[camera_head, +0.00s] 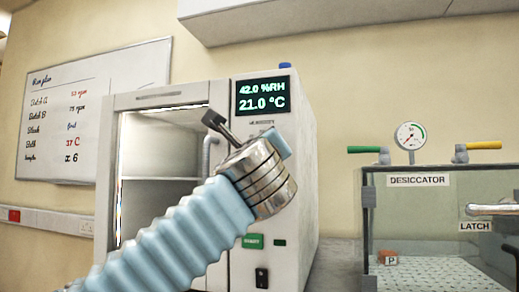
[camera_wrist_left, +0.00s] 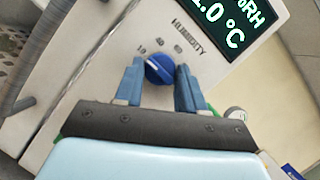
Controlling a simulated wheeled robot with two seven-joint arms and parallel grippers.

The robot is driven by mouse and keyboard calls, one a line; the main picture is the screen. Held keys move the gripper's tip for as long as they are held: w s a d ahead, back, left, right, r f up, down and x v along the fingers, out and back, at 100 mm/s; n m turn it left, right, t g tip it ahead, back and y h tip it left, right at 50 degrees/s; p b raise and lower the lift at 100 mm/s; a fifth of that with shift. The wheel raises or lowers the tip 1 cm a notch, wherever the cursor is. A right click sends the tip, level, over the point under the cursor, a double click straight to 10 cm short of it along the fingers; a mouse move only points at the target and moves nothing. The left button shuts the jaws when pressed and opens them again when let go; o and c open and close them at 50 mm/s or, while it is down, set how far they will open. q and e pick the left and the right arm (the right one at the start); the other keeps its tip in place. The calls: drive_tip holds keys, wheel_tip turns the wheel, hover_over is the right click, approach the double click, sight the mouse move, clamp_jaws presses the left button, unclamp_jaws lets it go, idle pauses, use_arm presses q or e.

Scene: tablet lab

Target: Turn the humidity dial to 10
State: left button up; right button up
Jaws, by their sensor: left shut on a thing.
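The blue round humidity dial (camera_wrist_left: 159,70) sits on the white chamber front under the word HUMIDITY, with small numbers around it. A pale line crosses its face; I cannot tell the exact number it points to. My left gripper (camera_wrist_left: 158,84) is shut on the dial, one blue finger on each side of it. In the head view my left gripper (camera_head: 247,128) reaches the control panel and hides the dial. The chamber display (camera_head: 262,97) reads 42.0 %RH and 21.0 °C. My right gripper is not in view.
The chamber's glass door (camera_head: 160,150) is left of the panel. A green button (camera_head: 253,241) and a black switch (camera_head: 262,278) sit lower on the panel. A desiccator (camera_head: 430,215) with a gauge (camera_head: 410,136) stands at the right. A whiteboard (camera_head: 75,95) hangs behind.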

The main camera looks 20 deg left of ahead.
use_arm(q)
drive_tip(key=o, duration=1)
drive_tip(key=shift+o, duration=0.2)
drive_tip(key=shift+s, duration=0.1)
drive_tip(key=b+v, duration=0.4)
drive_tip(key=v, duration=0.9)
drive_tip(key=shift+s, duration=0.3)
drive_tip(key=shift+f, duration=0.1)
